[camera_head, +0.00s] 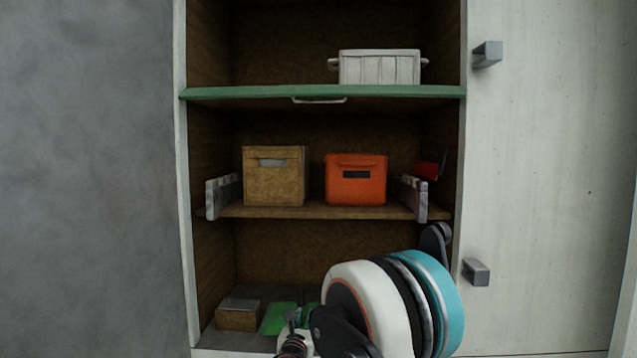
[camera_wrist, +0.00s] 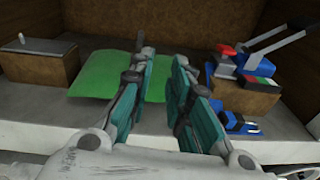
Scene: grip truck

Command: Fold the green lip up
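A green lip (camera_head: 240,93) runs across the cabinet opening at the upper shelf, with a metal handle (camera_head: 320,100) at its front. It lies roughly level, seen edge-on, and is out of the wrist view. My gripper (camera_wrist: 162,65) is open and empty, its two teal-padded fingers apart. It is low in the cabinet, at the bottom compartment, well below the green lip. In the head view my arm largely hides the gripper.
A white basket (camera_head: 380,68) stands above the lip. A tan box (camera_head: 274,178) and an orange box (camera_head: 356,180) sit on the middle shelf. Below lie a green cushion-like thing (camera_wrist: 105,75), a brown box (camera_wrist: 38,68) and blue-red tools (camera_wrist: 240,65). A door handle (camera_head: 475,272) sticks out at right.

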